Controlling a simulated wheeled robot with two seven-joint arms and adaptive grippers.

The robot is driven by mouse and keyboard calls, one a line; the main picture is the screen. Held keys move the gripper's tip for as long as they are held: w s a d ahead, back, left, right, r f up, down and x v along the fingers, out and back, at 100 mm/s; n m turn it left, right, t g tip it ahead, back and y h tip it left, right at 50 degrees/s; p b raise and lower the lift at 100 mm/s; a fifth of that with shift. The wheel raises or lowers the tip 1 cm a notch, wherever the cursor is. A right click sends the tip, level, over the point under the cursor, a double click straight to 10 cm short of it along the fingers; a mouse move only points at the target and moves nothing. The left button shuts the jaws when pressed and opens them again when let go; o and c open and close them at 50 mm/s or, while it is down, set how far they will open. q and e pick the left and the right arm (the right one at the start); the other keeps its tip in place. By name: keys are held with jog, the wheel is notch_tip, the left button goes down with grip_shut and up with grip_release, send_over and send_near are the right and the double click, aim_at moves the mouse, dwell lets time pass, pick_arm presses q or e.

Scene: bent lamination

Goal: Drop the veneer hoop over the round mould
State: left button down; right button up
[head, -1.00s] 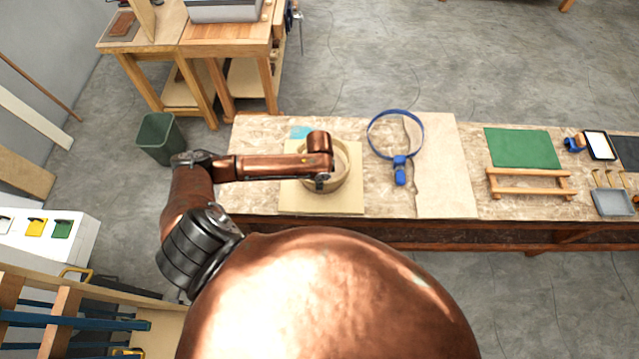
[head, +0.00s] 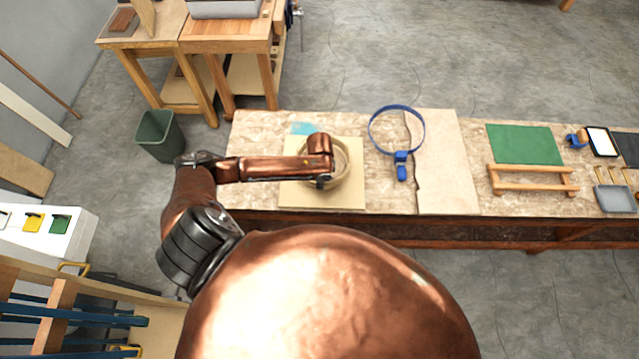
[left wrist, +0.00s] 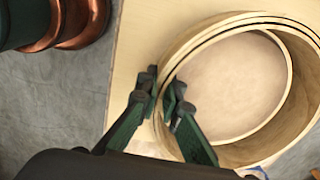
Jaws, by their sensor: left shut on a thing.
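The veneer hoop (left wrist: 303,107) is a pale wooden ring with dark lines along its rim. My left gripper (left wrist: 163,90) is shut on the left side of its wall in the left wrist view. The round mould (left wrist: 235,90) shows through the hoop as a pale disc, off to the left inside the ring. I cannot tell whether the hoop is around the mould or still above it. In the head view my left arm covers much of the hoop (head: 345,165) and hides the fingertips. My right gripper is not in view.
A pale square board (head: 350,200) lies under the work. A blue strap loop (head: 402,170) lies to its right, beside a tan sheet (head: 445,165). Further right are a green mat (head: 525,145) and a wooden rack (head: 530,183). A green bin (head: 158,135) stands left of the bench.

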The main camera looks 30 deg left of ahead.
pick_arm(q)
jog(key=shift+s+d+f, duration=0.25)
jog(key=shift+s+f, duration=0.3)
jog(key=shift+f, duration=0.2)
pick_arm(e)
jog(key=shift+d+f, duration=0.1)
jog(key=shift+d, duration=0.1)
pick_arm(q)
jog(key=c, duration=2.2)
grip_release()
jog(key=shift+o, duration=0.8)
jog(key=shift+w+f, duration=0.15)
jog(key=shift+w, duration=0.1)
jog(key=shift+w+a+f, duration=0.1)
jog(key=shift+w, duration=0.1)
jog(key=shift+s+r, duration=0.15)
jog(key=shift+r, duration=0.1)
jog(key=shift+a, duration=0.1)
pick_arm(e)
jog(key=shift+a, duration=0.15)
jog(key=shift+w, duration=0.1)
